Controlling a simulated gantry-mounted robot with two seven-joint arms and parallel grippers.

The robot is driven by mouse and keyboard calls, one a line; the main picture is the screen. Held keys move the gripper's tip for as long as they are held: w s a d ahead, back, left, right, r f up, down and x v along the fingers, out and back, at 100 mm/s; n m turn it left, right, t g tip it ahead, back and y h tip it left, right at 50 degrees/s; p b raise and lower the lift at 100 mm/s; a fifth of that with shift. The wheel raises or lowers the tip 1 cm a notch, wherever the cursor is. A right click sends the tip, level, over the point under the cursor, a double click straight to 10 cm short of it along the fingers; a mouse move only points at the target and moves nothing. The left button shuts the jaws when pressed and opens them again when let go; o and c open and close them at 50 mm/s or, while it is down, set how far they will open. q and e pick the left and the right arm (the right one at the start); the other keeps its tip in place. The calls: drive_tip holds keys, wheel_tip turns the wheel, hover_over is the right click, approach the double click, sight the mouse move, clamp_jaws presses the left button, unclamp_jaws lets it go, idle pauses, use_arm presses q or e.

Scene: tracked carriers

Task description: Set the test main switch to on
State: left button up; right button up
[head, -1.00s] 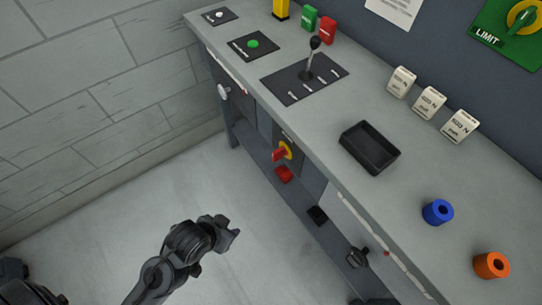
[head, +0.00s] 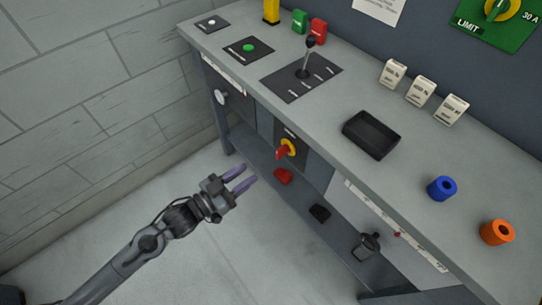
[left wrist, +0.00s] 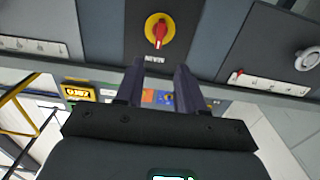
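The main switch (head: 286,149) is a red handle on a yellow disc, on a dark panel in the bench front. It also shows in the left wrist view (left wrist: 157,31), where its handle stands about upright and the label beside it reads upside down. My left gripper (head: 249,175) is in front of the bench, to the lower left of the switch. Its two fingers are apart, with nothing between them. In the left wrist view the fingertips (left wrist: 160,68) point toward the switch, with a gap before it. My right gripper is in neither view.
A white round knob (head: 221,97) sits left of the switch. A red block (head: 283,176) and a black block (head: 319,213) lie on the lower shelf. The bench top (head: 300,120) carries a lever (head: 308,58) and a black tray (head: 371,134). Floor below the gripper is clear.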

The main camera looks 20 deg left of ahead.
sight(277, 153)
use_arm(q)
drive_tip(key=b+x, duration=0.4)
drive_tip(key=x, duration=0.6)
drive_tip(key=shift+w+d+r, duration=0.1)
drive_tip(key=shift+w+d, duration=0.2)
drive_tip(key=shift+w, duration=0.15)
clamp_jaws()
